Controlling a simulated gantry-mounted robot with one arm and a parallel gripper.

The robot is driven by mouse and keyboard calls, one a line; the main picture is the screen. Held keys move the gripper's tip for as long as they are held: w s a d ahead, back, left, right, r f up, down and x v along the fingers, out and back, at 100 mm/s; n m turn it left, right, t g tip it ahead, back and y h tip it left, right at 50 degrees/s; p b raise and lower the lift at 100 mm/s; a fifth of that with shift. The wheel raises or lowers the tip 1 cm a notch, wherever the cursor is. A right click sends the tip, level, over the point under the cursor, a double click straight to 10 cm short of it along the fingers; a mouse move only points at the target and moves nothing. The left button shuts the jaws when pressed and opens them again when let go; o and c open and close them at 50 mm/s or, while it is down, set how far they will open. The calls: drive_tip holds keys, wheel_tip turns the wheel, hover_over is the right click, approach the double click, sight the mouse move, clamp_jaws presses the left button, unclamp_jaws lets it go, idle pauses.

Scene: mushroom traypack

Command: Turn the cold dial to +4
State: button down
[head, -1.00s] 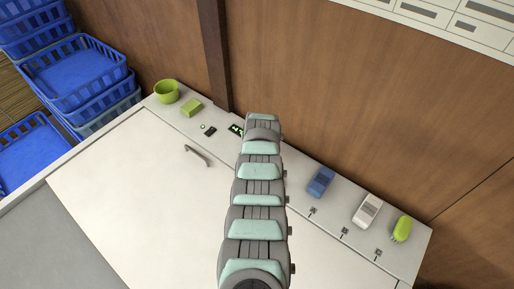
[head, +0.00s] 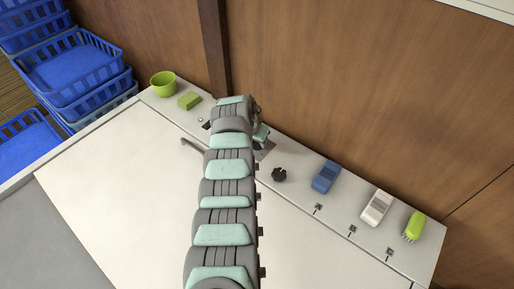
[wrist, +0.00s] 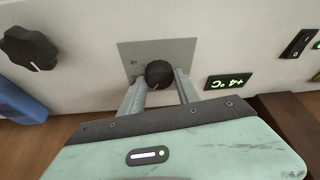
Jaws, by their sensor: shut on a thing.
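The cold dial is a round black knob (wrist: 159,73) on a square grey plate (wrist: 183,50) in the wrist view. My gripper (wrist: 160,84) is shut on it, with one finger on each side. A small display (wrist: 228,81) right of the plate shows +4 °C in green. The dial's pointer and most plate markings are hard to make out.
A second black knob (head: 279,174) stands right of the plate in the head view, then a blue device (head: 325,176), a white device (head: 376,207) and a green brush (head: 414,226). A green pot (head: 163,84) and sponge (head: 189,100) stand left. A rocker switch (wrist: 297,43) is beyond the display.

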drive_tip(key=shift+f+m+b, duration=0.1)
drive_tip(key=shift+m+b, duration=0.4)
drive_tip(key=shift+b, duration=0.45)
drive_tip(key=c, duration=0.9)
unclamp_jaws()
drive_tip(key=shift+s+a+r+p, duration=0.1)
drive_tip(key=shift+a+r+p, duration=0.1)
drive_tip(key=shift+r+p, duration=0.4)
drive_tip(key=p+v, duration=0.1)
drive_tip(key=v, duration=0.8)
drive_tip(key=shift+r, duration=0.3)
drive_tip(key=shift+a, duration=0.1)
